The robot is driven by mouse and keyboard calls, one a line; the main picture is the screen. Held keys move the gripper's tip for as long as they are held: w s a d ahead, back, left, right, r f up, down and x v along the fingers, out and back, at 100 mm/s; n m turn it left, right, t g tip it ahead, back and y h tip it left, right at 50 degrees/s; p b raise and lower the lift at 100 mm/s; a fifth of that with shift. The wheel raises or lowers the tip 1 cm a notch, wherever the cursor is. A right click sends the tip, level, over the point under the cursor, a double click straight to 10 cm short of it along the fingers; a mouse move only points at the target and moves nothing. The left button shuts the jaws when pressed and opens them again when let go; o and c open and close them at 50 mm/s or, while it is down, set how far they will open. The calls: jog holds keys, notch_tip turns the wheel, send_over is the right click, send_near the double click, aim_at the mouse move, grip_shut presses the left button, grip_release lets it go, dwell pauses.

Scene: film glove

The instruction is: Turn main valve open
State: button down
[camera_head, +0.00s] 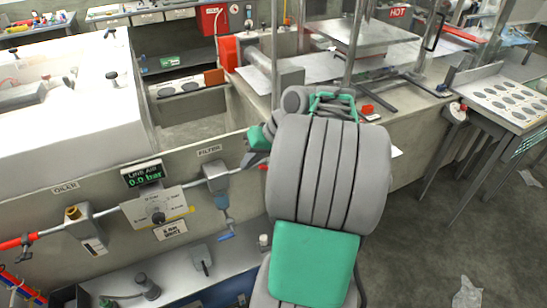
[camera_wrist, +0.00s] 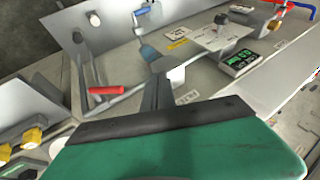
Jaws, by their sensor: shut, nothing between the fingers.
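A red lever handle (camera_wrist: 105,90) on a grey fitting shows in the wrist view, left of my gripper (camera_wrist: 166,88). It looks like the main valve, but I can read no label on it. In the head view, my arm hides nearly all of that spot, with only a bit of red showing below the gripper. My gripper (camera_head: 253,160) is shut and empty, in front of the wall panel to the right of the filter (camera_head: 217,178). It appears apart from the red handle. The line air display (camera_head: 143,173) reads 0.0 bar.
The oiler (camera_head: 82,222) is further left on a pipe with a red end. A steel shelf (camera_head: 180,268) juts out below. Yellow-capped fittings (camera_wrist: 32,137) show at left in the wrist view.

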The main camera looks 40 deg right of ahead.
jog(key=s+d+r+m+t+p, duration=0.2)
jog(key=s+d+r+t, duration=0.1)
jog(key=s+d, duration=0.9)
jog(key=w+d+x, duration=0.1)
jog(key=x, duration=1.4)
jog(key=shift+d+r+y, duration=0.15)
jog(key=shift+d+y, duration=0.15)
jog(key=shift+d, duration=0.05)
